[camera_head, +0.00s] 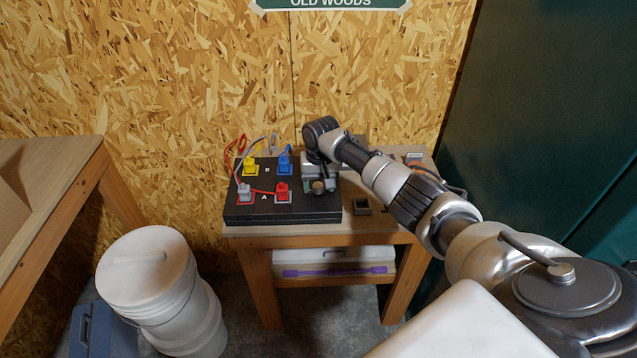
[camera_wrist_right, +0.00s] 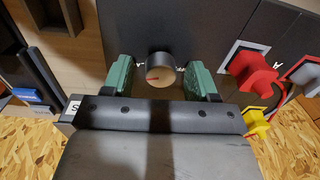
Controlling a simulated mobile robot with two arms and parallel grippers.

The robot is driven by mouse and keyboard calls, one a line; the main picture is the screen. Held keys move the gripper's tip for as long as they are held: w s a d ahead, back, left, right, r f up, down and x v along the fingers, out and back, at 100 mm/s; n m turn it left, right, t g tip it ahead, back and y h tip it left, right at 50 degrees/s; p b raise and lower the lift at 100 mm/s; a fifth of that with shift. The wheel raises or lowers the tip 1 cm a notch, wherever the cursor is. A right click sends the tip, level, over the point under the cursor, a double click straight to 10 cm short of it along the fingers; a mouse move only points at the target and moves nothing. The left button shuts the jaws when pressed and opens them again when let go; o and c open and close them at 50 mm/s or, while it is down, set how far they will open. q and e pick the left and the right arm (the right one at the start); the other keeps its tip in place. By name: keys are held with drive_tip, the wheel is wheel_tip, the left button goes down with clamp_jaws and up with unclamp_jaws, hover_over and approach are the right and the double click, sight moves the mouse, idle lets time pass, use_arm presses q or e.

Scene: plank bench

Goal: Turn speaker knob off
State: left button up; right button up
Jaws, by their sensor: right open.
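The speaker knob (camera_wrist_right: 160,70) is a round brass-coloured cap with a dark rim and a red mark on its face. It stands on the black panel (camera_head: 300,215), near the panel's right edge in the head view, where the knob (camera_head: 318,187) shows just below my right gripper (camera_head: 320,182). In the wrist view the right gripper's two green finger pads (camera_wrist_right: 162,82) stand one on each side of the knob, with a gap visible on both sides. The gripper is open and holds nothing. My left gripper is not in view.
Yellow (camera_head: 250,165), blue (camera_head: 285,164), red (camera_head: 282,191) and grey (camera_head: 244,192) connectors with cables sit on the panel left of the knob. A small dark square tray (camera_head: 362,207) lies on the bench to the right. White buckets (camera_head: 150,265) stand on the floor at left.

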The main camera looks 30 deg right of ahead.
drive_tip(key=c, duration=0.9)
drive_tip(key=shift+c, duration=0.2)
